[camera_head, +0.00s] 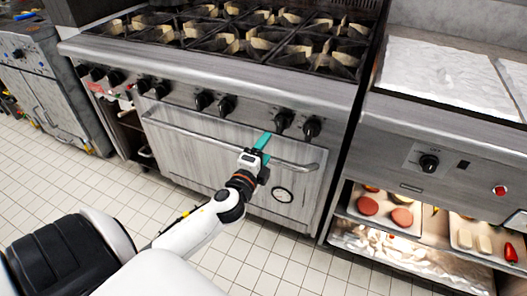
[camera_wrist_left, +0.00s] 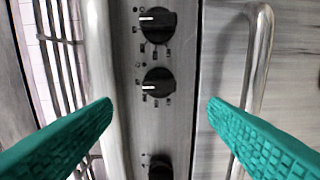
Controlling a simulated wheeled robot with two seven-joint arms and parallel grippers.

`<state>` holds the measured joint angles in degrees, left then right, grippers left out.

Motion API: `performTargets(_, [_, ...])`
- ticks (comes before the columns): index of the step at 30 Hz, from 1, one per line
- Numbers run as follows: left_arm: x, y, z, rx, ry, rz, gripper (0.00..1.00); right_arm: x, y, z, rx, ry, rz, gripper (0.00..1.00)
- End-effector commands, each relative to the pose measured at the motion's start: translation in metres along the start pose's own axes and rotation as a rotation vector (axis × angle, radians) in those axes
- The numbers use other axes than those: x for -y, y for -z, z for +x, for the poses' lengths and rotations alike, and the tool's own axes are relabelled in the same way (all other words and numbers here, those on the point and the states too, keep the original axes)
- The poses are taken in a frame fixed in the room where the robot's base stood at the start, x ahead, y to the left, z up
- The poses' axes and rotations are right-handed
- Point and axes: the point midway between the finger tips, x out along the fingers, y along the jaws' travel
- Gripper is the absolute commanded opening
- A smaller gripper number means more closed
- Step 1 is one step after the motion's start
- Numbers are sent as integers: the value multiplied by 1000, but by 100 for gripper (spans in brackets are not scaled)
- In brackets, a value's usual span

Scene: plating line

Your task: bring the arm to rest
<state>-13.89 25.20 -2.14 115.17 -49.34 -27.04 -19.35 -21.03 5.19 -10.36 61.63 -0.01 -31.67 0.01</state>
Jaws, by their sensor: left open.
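My left gripper (camera_head: 264,142) is in front of the stove, at the height of the oven door's top. Its teal fingers stand wide apart in the left wrist view (camera_wrist_left: 160,108), with nothing between them. Behind the gap, the stove's front panel shows black knobs (camera_wrist_left: 157,82) with white marks. The left arm reaches in from the lower left of the head view. My right gripper is in neither view.
The stove (camera_head: 225,105) has a long oven door handle (camera_head: 215,138) close to the gripper. At right, a counter (camera_head: 430,130) has open shelves with food trays (camera_head: 385,224). The tiled floor (camera_head: 85,190) at left is clear.

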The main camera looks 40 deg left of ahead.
Motion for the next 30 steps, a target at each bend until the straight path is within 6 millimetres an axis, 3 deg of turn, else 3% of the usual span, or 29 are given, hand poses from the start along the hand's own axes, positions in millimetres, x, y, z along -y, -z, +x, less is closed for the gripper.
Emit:
performTargets(17, [0,0,-3,0,0,0,68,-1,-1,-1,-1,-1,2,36])
performTargets(20, [10,1,-3,-5,24,-16,68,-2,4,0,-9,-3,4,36])
performTargets(23, [47,3,-5,-23,108,-75,68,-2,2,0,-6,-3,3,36])
performTargets(26, [109,4,-16,-61,253,-185,68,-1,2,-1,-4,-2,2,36])
performTargets(30, [212,2,-52,-151,493,-370,68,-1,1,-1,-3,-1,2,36])
